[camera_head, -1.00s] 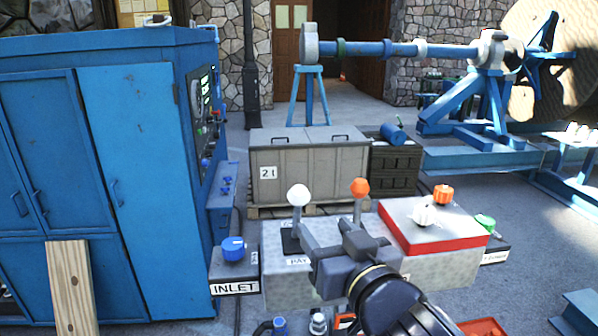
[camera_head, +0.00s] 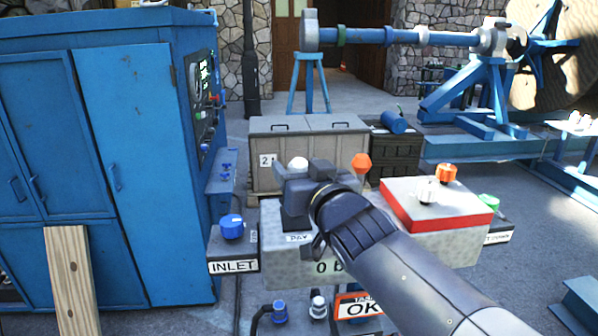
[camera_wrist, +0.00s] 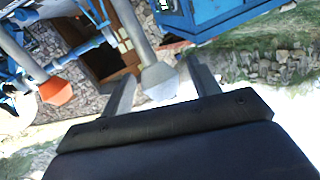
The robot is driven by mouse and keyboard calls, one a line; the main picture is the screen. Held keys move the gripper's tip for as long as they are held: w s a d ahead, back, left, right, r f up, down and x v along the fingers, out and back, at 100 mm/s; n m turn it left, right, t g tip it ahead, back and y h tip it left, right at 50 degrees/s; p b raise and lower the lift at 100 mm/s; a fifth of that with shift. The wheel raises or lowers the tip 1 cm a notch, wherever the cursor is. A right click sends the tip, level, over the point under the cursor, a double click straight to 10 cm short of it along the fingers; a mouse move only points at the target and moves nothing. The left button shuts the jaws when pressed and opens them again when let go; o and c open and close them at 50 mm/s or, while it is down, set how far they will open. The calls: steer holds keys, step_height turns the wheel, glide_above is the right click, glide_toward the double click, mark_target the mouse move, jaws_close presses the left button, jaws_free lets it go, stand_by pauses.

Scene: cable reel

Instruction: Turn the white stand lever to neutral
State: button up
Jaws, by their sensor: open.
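The white stand lever (camera_head: 298,163) stands on the grey control box, and only its round white knob shows clearly above my gripper. My gripper (camera_head: 297,176) is open at the lever, with its jaws in front of the shaft. In the wrist view, the white lever knob (camera_wrist: 158,80) and its grey shaft appear between the two open fingers (camera_wrist: 160,72). Gaps show beside the knob, and I cannot tell whether either finger touches it. The lever's lower shaft is largely hidden by my gripper in the head view.
An orange-knobbed lever (camera_head: 361,162) stands close to the right of my gripper. A red-edged box (camera_head: 435,215) with orange and white knobs is further right. The blue INLET knob (camera_head: 232,226) and a tall blue cabinet (camera_head: 130,130) are at left.

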steer(key=shift+w+a, duration=0.1)
steer(key=shift+w, duration=0.1)
steer(key=shift+c, duration=0.6)
jaws_close()
